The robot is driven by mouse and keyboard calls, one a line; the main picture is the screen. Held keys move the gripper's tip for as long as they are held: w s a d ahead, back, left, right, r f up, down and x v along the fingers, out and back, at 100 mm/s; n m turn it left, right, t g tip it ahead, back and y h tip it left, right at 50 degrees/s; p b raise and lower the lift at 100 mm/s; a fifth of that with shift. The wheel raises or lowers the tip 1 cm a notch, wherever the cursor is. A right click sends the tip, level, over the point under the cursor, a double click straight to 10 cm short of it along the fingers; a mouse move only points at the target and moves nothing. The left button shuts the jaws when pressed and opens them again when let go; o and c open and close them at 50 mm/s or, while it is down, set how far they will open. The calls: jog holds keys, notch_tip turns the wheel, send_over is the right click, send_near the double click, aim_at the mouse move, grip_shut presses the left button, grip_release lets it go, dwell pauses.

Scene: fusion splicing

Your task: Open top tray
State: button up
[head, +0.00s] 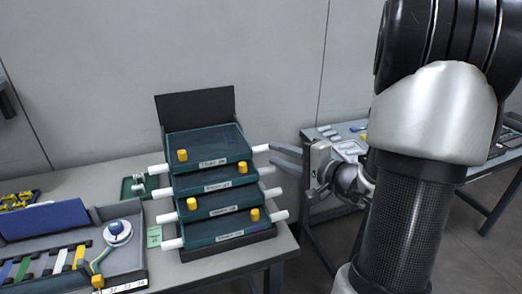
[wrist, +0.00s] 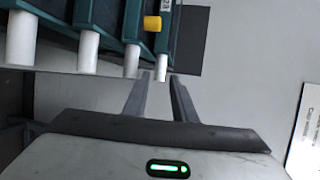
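A stack of dark teal trays stands on the bench in the head view. The top tray (head: 210,143) has a yellow knob (head: 182,155) at its front left, a label on its front edge and white pegs at its sides. Its right peg (head: 261,148) points toward my gripper (head: 271,154), which is just to its right with its fingers apart. In the wrist view, the peg (wrist: 162,67) appears between the tips of my open gripper (wrist: 160,76). I cannot tell whether the fingers touch it. Nothing is held.
The lower trays (head: 225,206) have similar white pegs close below my gripper. A black panel (head: 197,106) stands upright behind the stack. An open case with a blue lid (head: 45,220) is at the left. Another table (head: 345,130) is at the right, with a floor gap between.

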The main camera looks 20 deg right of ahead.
aim_at(265, 150)
jog(key=x, duration=0.7)
grip_shut()
